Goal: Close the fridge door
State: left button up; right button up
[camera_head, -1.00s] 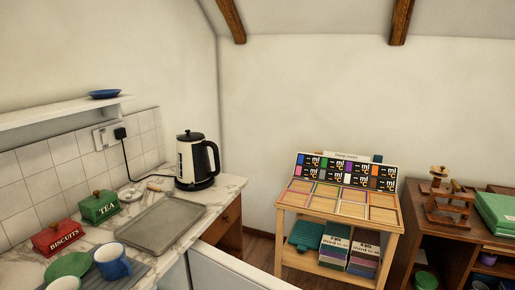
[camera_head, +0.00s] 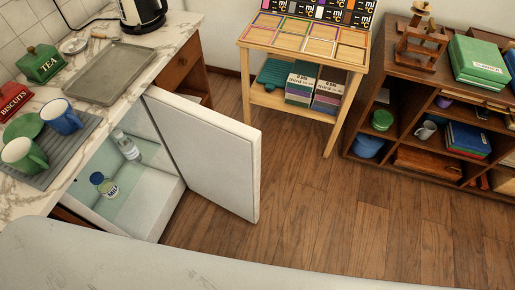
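The white fridge door (camera_head: 212,153) stands wide open below the marble counter, swung out over the wooden floor. Its hinge side is at the right edge of the fridge opening, near the drawer unit. The fridge (camera_head: 118,192) is white inside. A clear bottle (camera_head: 126,146) stands on a shelf in it, and a bottle with a pale label (camera_head: 105,186) stands nearer. Neither of my grippers shows in this view.
The marble counter (camera_head: 167,42) holds a tray, mugs, tins and a kettle. A wooden display stand (camera_head: 300,60) and a dark shelf unit (camera_head: 405,105) stand behind. The floor (camera_head: 330,215) right of the door is clear. A pale surface (camera_head: 150,262) fills the bottom edge.

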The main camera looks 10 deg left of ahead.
aim_at(217, 156)
jog(key=i+l+z, duration=0.5)
jog(key=z, duration=0.2)
jog(key=i+l+z, duration=0.15)
jog(key=i+z, duration=0.25)
jog(key=i+u, duration=0.25)
jog(key=u, duration=0.2)
jog(key=i+l+u, duration=0.15)
jog(key=u, duration=0.3)
jog(key=i+u, duration=0.15)
jog(key=u, duration=0.3)
jog(key=i+u, duration=0.15)
jog(key=u, duration=0.35)
jog(key=i+l+u, duration=0.1)
jog(key=u, duration=0.35)
jog(key=i+l+u, duration=0.1)
jog(key=u, duration=0.4)
jog(key=i+l+u, duration=0.1)
jog(key=u, duration=0.35)
jog(key=i+l+u, duration=0.1)
jog(key=u, duration=0.25)
jog(key=i+l+u, duration=0.1)
jog(key=l+u, duration=0.6)
jog(key=k+j+u, duration=0.1)
jog(key=j, duration=0.2)
jog(key=k, duration=0.05)
